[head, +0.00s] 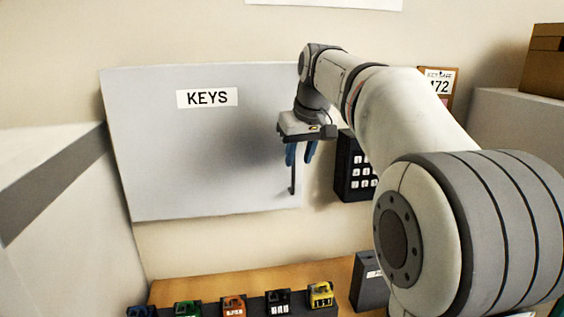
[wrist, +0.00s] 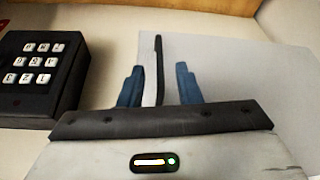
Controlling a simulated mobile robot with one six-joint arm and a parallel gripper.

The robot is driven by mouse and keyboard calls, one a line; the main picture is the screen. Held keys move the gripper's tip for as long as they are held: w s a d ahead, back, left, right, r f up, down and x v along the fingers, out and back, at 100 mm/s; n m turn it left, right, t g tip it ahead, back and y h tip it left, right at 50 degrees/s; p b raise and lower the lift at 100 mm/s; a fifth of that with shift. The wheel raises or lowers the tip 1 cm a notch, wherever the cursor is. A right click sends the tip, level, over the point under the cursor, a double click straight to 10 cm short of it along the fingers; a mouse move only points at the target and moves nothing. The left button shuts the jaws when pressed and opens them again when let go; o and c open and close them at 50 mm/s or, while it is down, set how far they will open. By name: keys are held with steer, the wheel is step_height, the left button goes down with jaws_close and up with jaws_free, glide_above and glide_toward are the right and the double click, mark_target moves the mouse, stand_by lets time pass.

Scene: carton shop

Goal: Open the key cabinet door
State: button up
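The key cabinet (head: 150,150) is a pale grey box on the wall with a "KEYS" label (head: 207,98). Its door looks shut. A thin dark upright handle (head: 292,182) is near the door's right edge. My gripper (head: 301,158) is in front of that edge, its two blue fingers pointing down in the head view. In the wrist view the fingers of my gripper (wrist: 158,72) stand apart, with the handle (wrist: 158,50) between them and a gap on each side. The door face (wrist: 235,75) fills the right of the wrist view.
A black keypad (head: 352,170) is on the wall right of the cabinet, partly behind my arm; it also shows in the wrist view (wrist: 40,75). Below, a wooden counter (head: 200,290) bears a row of coloured tagged items (head: 234,305). A brown carton (head: 545,55) is at far right.

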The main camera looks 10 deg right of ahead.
mark_target(294, 170)
steer(key=shift+w, duration=0.5)
steer(key=p+x, duration=0.1)
steer(key=x, duration=0.5)
steer(key=shift+w+a+f, duration=0.1)
steer(key=shift+w+f, duration=0.1)
steer(key=shift+f, duration=0.2)
steer(key=shift+c, duration=0.3)
jaws_close()
